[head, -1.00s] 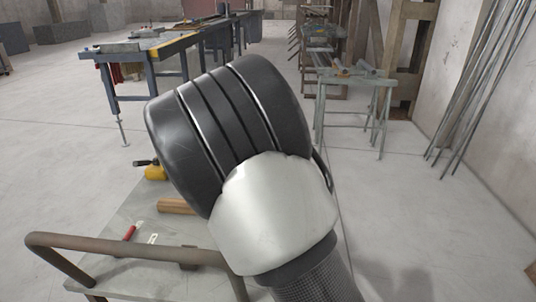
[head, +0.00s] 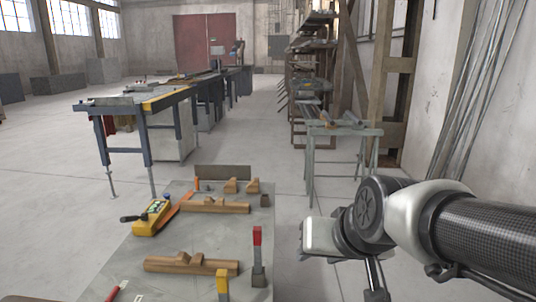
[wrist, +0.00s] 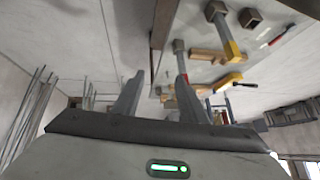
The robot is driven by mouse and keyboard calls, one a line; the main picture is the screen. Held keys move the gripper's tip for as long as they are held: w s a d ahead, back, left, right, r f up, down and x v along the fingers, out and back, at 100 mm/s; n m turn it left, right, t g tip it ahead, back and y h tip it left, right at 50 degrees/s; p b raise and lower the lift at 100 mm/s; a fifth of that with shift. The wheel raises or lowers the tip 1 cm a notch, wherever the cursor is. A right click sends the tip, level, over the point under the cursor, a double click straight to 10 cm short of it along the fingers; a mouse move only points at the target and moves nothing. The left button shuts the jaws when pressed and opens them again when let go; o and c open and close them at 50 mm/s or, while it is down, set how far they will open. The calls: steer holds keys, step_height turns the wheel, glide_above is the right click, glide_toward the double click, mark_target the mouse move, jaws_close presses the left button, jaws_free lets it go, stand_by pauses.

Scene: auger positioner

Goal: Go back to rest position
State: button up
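My gripper shows in the wrist view (wrist: 160,72) with its two fingers apart and nothing between them. In the head view my arm reaches in from the right edge and bends beside the right side of the grey cart top (head: 215,228); the fingers cannot be made out there. In the wrist view the cart top with its tools is seen tilted, beyond and to the right of the fingers. No object is held.
The cart carries wooden planes (head: 190,264), a yellow device (head: 152,217), a red-topped tool (head: 257,250) and a yellow-topped one (head: 222,284). A blue-framed workbench (head: 150,103) and a small metal stand (head: 343,150) are behind. Long rods lean on the right wall. Floor at left is clear.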

steer(key=s+d+g+h, duration=0.2)
steer(key=s+d, duration=0.3)
steer(key=s, duration=0.7)
step_height(320, 180, up, 25)
steer(key=p, duration=2.4)
steer(key=shift+w+a+f+p, duration=0.2)
steer(key=shift+w+a+p, duration=0.1)
steer(key=shift+p, duration=0.1)
steer(key=shift+a, duration=0.1)
